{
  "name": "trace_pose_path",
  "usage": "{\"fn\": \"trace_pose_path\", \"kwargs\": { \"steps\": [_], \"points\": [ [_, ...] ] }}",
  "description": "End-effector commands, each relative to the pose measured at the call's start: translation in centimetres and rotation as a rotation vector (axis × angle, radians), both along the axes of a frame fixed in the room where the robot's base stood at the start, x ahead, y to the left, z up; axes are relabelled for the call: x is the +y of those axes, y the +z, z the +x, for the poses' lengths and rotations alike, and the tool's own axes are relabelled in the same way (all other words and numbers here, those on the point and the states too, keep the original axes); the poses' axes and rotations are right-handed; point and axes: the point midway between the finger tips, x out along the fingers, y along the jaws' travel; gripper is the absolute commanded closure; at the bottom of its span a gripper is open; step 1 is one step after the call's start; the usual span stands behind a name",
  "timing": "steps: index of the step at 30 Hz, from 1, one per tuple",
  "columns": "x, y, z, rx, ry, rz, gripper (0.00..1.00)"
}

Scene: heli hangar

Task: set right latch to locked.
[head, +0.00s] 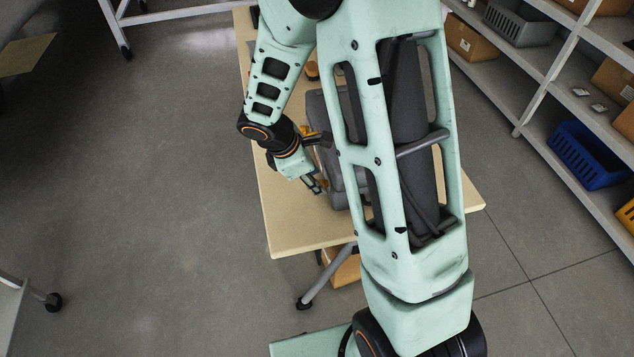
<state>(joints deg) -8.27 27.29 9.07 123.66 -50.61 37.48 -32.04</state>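A dark grey case (337,192) stands on the light wooden table (290,234), largely hidden behind my own arm. My gripper (318,186) points down and right, close to the left side of the case. Its dark fingertips are small here, and I cannot tell whether they touch the case or how far apart they are. I cannot make out the right latch or its position; the arm hides much of the case.
A small orange object (312,69) lies farther back on the table. Shelves on the right hold a blue crate (588,157), a grey crate (519,24) and cardboard boxes. A wheeled white frame (178,12) stands behind. The floor left of the table is clear.

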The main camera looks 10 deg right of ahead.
Motion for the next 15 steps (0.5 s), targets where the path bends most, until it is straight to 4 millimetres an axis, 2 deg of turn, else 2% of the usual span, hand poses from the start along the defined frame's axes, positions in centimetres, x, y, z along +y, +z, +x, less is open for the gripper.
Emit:
{"fn": "trace_pose_path", "kwargs": {
  "steps": [1,6,15],
  "points": [
    [-0.3,-0.8,0.1,0.002,-0.001,0.000,0.65],
    [-0.7,-1.9,0.4,0.000,-0.001,0.000,0.65],
    [-0.8,-2.0,0.4,-0.001,-0.001,0.000,0.65]
  ]
}}
